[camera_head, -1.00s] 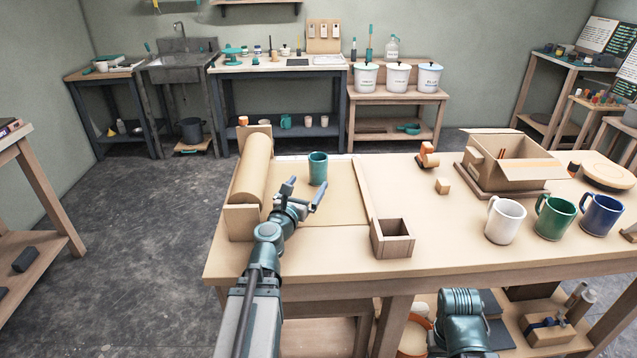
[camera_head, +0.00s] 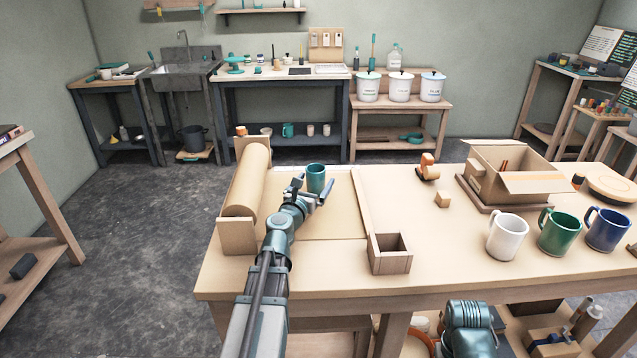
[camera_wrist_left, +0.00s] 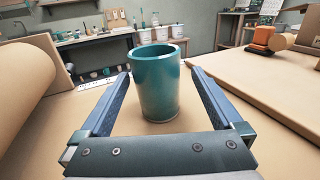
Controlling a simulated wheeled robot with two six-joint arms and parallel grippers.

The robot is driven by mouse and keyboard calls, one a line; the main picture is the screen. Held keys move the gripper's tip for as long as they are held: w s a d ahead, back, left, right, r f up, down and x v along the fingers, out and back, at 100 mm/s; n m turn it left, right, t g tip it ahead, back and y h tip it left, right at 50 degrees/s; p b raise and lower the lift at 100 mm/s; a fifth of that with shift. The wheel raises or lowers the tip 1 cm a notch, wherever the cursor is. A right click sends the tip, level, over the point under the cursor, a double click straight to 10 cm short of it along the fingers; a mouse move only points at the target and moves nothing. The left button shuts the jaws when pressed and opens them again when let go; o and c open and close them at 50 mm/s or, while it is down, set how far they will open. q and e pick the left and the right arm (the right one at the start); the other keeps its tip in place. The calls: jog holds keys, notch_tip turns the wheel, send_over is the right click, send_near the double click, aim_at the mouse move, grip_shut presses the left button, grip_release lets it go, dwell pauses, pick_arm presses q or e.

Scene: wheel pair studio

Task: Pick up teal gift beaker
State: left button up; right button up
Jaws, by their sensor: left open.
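The teal gift beaker (camera_head: 316,176) stands upright on the brown paper sheet (camera_head: 338,222) on the table. In the left wrist view the beaker (camera_wrist_left: 157,85) is straight ahead, its lower part between the two fingers. My left gripper (camera_head: 310,193) is open around the near side of the beaker; in the left wrist view the fingers (camera_wrist_left: 158,95) have a gap to it on both sides. In the head view the gripper hides the beaker's lower part. My right gripper is not in view; only part of my right arm shows at the bottom.
A paper roll (camera_head: 246,180) lies left of the beaker. A small wooden box (camera_head: 390,255) stands at the front. White (camera_head: 507,237), green (camera_head: 559,232) and blue (camera_head: 606,229) mugs stand at right, with a cardboard box (camera_head: 510,165) and tape dispenser (camera_head: 428,168) behind.

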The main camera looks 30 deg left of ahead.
pick_arm(q)
jog(key=w, duration=0.2)
jog(key=w+a, duration=0.1)
jog(key=w, duration=0.1)
jog(key=shift+w+a+f, duration=0.1)
jog(key=shift+w+f, duration=0.1)
jog(key=shift+w, duration=0.4)
jog(key=shift+s, duration=0.1)
grip_shut()
jog(key=shift+r, duration=0.2)
